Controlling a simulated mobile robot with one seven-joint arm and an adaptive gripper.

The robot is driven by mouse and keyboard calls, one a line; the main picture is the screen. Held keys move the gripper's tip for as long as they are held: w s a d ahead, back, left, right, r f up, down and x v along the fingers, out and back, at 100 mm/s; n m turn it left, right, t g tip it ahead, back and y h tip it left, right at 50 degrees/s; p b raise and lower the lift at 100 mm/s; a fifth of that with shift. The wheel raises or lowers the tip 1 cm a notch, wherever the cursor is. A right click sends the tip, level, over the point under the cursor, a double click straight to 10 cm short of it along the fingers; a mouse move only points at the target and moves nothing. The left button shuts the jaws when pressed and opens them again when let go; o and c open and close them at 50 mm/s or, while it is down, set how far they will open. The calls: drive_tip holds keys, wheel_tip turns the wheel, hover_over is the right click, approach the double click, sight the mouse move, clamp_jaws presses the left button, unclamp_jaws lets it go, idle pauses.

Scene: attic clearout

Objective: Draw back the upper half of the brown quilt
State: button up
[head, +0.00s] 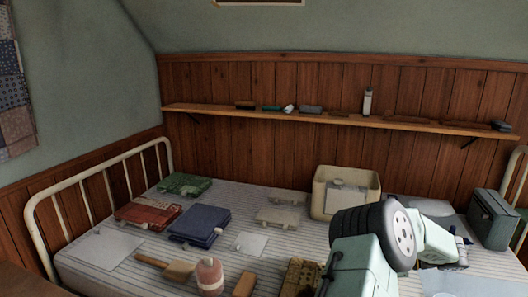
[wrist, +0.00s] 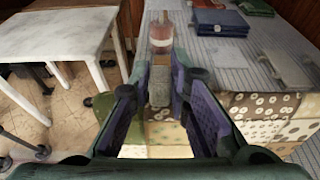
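In the head view a small brown patterned patch of cloth (head: 302,277) shows at the bed's front edge, partly hidden by my arm. In the wrist view a patchwork cloth in brown, tan and cream (wrist: 262,105) hangs down the side of the bed; it looks like the brown quilt. Its lower part is out of view or behind my fingers. My gripper (wrist: 160,82) is open, its two dark fingers apart. Patchwork and a brown block show in the gap between them; I cannot tell how near they are. I see nothing held.
A white table (wrist: 62,42) stands left in the wrist view.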

drive_tip(key=shift+s+d, duration=0.25)
drive_tip(key=shift+d, duration=0.5)
drive_tip(key=shift+s+d+f+p, duration=0.1)
drive_tip(key=shift+s+d+p, duration=0.2)
drive_tip(key=shift+d+p, duration=0.75)
drive_tip(key=shift+s+d+f+p, duration=0.1)
drive_tip(key=shift+s+d+p, duration=0.2)
drive_tip(key=shift+d+p, duration=0.7)
drive_tip(key=shift+a, duration=0.25)
drive_tip(key=o, duration=0.6)
drive_tip(key=shift+a+f, duration=0.1)
